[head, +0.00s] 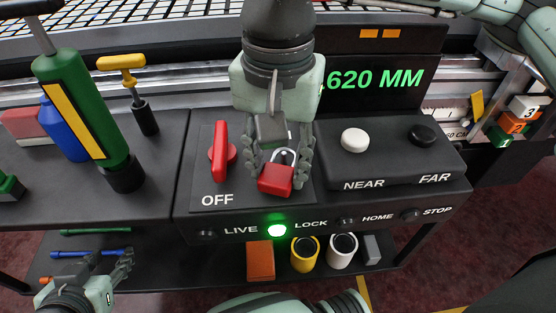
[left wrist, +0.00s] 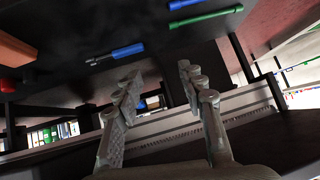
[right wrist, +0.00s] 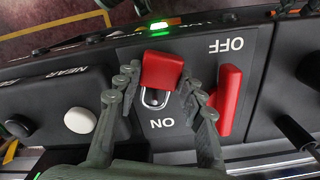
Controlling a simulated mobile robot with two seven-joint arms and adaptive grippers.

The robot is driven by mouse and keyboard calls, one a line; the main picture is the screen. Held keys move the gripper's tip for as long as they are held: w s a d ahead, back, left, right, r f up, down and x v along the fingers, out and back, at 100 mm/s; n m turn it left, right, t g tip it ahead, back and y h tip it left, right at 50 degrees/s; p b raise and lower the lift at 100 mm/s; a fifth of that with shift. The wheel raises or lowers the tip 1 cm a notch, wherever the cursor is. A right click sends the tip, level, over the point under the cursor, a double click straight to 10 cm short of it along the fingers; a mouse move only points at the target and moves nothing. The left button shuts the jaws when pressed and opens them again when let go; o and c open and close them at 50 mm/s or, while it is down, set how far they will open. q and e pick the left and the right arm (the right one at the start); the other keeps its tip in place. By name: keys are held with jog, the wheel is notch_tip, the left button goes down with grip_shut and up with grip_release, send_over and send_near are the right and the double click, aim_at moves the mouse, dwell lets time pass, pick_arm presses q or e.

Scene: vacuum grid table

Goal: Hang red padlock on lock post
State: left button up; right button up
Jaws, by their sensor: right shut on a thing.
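The red padlock (head: 276,180), with its silver shackle up in the head view, is between the fingers of my right gripper (head: 279,170), over the black switch panel. In the right wrist view the padlock (right wrist: 162,70) is gripped by its red body, and its shackle lies over the panel by the ON label. My right gripper is shut on it. I cannot make out the lock post; the gripper and padlock may cover it. My left gripper (head: 121,263) is low at the lower left and shows open and empty in the left wrist view (left wrist: 158,78).
A red switch handle (head: 218,152) by the OFF label stands close left of the padlock. White (head: 354,140) and black (head: 422,134) knobs are to the right. A green light (head: 277,230) glows on the front edge. A green-yellow tool (head: 80,115) stands left; the shelf below holds cups.

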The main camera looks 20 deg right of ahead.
pick_arm(q)
jog(key=shift+w+d+r+t+h, duration=0.4)
jog(key=shift+w+d+r+t, duration=0.2)
jog(key=shift+w+d+r, duration=0.15)
pick_arm(e)
jog(key=shift+f, duration=0.2)
pick_arm(q)
jog(key=shift+d, duration=0.1)
pick_arm(e)
jog(key=o, duration=1.3)
jog(key=shift+o, duration=0.2)
notch_tip(320, 180, up, 12)
pick_arm(q)
jog(key=shift+s, duration=0.1)
